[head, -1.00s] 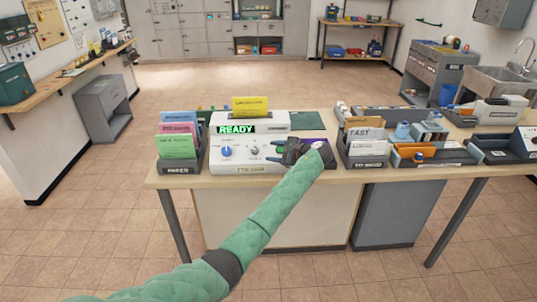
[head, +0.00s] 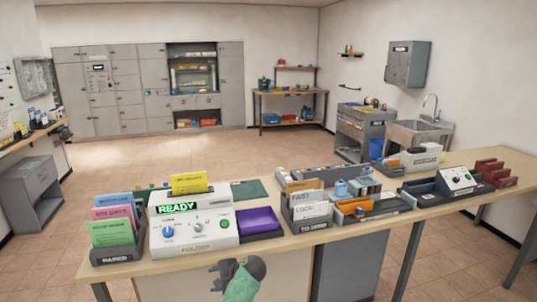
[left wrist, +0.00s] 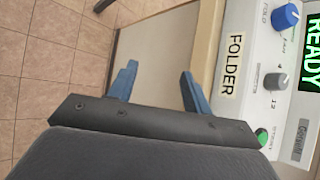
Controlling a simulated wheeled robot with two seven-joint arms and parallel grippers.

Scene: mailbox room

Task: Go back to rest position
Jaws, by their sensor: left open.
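My left gripper (head: 238,275) is low in front of the table's front panel in the head view, below the folder machine. In the left wrist view its two blue fingers (left wrist: 157,90) stand apart with nothing between them. The white folder machine (head: 190,232) sits on the table with a lit green READY display, and its front with the FOLDER label also shows in the left wrist view (left wrist: 232,65). A yellow card (head: 189,183) stands in its top. My right gripper is not in view.
The table (head: 330,238) holds a paper rack (head: 112,258), a purple tray (head: 259,221), an envelope rack (head: 308,224) and several trays to the right. Lockers (head: 120,95), a shelf (head: 290,95) and a sink (head: 415,135) stand behind. Open floor (head: 200,150) lies between.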

